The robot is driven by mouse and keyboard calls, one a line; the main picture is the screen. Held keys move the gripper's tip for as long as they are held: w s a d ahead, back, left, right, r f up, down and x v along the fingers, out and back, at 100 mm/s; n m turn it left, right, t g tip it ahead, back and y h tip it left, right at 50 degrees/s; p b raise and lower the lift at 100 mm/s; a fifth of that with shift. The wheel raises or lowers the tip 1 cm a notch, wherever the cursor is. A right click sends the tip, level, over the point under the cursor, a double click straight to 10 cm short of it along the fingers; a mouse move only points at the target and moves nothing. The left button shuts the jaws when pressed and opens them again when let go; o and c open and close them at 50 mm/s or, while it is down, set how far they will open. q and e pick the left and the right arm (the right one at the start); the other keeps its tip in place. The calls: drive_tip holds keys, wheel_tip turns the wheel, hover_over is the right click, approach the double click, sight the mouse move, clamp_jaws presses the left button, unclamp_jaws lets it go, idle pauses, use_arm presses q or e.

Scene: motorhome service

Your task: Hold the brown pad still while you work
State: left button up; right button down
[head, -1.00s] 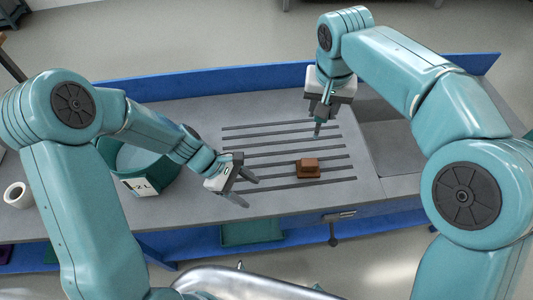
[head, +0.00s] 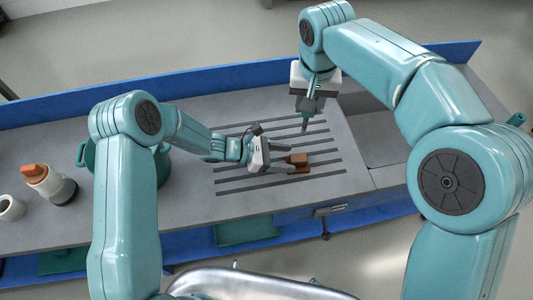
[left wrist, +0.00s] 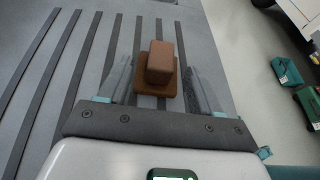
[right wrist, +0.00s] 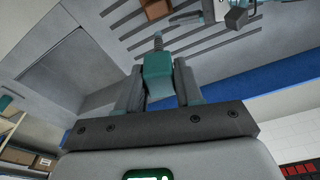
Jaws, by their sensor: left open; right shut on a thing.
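The brown pad (head: 299,160), a flat base with a raised block, rests on the slotted bench top (head: 235,187). It also shows in the left wrist view (left wrist: 160,62). My left gripper (head: 287,164) is open, with one finger on each side of the pad; in the left wrist view there are narrow gaps between the fingers and the pad. My right gripper (head: 307,106) is shut on a teal tool (right wrist: 158,76) with a thin pointed tip. The tool points down above the slots, behind the pad and apart from it.
A blue board (head: 215,82) runs along the bench's back edge. A teal tub (head: 86,155) stands partly hidden behind my left arm. A white and orange bottle (head: 48,183) and a white ring-shaped thing (head: 10,208) stand at the left. The slots right of the pad are clear.

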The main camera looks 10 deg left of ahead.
sight(290, 159)
use_arm(q)
drive_tip(key=shift+x, duration=1.65)
drive_tip(key=shift+c, duration=0.3)
use_arm(e)
drive_tip(key=shift+s, duration=0.1)
use_arm(q)
drive_tip(key=c, duration=1)
use_arm(e)
drive_tip(key=d+f+n, duration=0.1)
drive_tip(key=d+f, duration=0.1)
drive_tip(key=f, duration=0.6)
drive_tip(key=w+d+f+n, duration=0.1)
drive_tip(key=d+f+n, duration=0.1)
drive_tip(key=f, duration=0.6)
drive_tip(key=shift+w+d+f+y, duration=0.3)
drive_tip(key=shift+d+f, duration=0.05)
drive_tip(key=shift+d, duration=0.1)
